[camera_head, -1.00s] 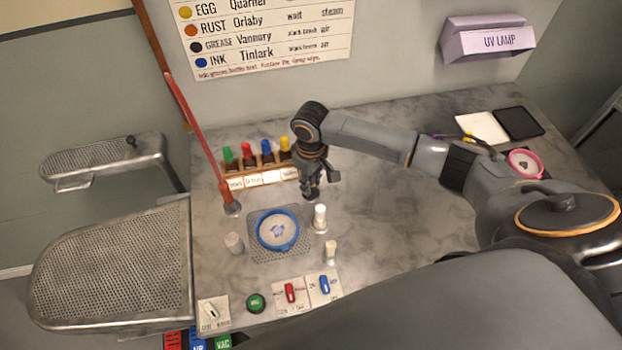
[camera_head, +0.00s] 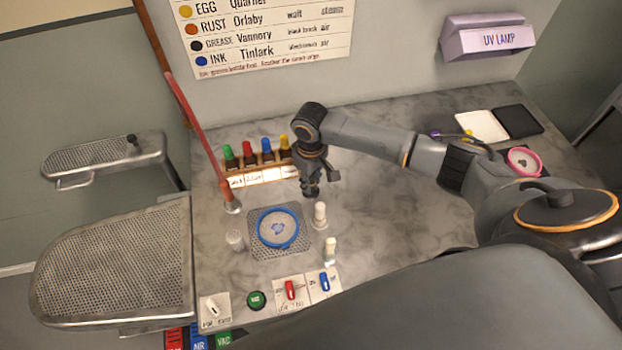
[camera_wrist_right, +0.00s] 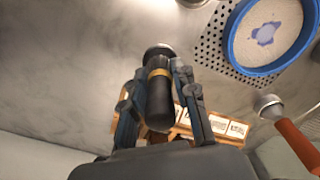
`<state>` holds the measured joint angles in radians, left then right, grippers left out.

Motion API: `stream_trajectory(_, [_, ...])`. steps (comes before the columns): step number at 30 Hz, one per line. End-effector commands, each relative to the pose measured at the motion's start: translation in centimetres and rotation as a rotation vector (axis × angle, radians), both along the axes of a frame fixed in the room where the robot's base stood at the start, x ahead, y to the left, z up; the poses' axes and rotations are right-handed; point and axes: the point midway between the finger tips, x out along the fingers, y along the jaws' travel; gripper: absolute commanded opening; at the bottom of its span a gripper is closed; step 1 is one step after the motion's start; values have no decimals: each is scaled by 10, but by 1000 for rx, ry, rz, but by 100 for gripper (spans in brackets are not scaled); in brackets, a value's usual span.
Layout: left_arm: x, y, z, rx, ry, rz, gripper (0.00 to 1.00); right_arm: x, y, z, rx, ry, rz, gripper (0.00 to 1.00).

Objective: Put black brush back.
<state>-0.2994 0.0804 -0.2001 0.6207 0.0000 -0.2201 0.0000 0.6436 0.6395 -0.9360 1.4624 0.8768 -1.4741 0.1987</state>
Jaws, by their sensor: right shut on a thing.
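The black brush (camera_wrist_right: 158,95) is a dark cylinder with a yellow band and a pale round end, seen in the right wrist view between the fingers of my right gripper (camera_wrist_right: 160,100). The gripper is shut on it. In the head view my right gripper (camera_head: 312,188) points down just right of the bottle rack, and the brush is mostly hidden by it. Two pale brushes or stoppers stand nearby, one (camera_head: 320,215) below the gripper and one (camera_head: 330,250) nearer the front. My left gripper is not in view.
A blue-ringed hoop with a stained cloth (camera_head: 278,228) lies on a perforated plate (camera_head: 262,252). A rack (camera_head: 262,180) of capped bottles stands behind it. A red-handled tool (camera_head: 233,206) is to the left. Switches (camera_head: 290,291) line the front edge. The counter right of centre is clear.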

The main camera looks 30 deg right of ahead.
Motion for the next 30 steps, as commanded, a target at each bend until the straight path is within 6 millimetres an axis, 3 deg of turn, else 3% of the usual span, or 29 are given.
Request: stream_trajectory(30, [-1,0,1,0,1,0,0,0,0,-10,0,0,0,0])
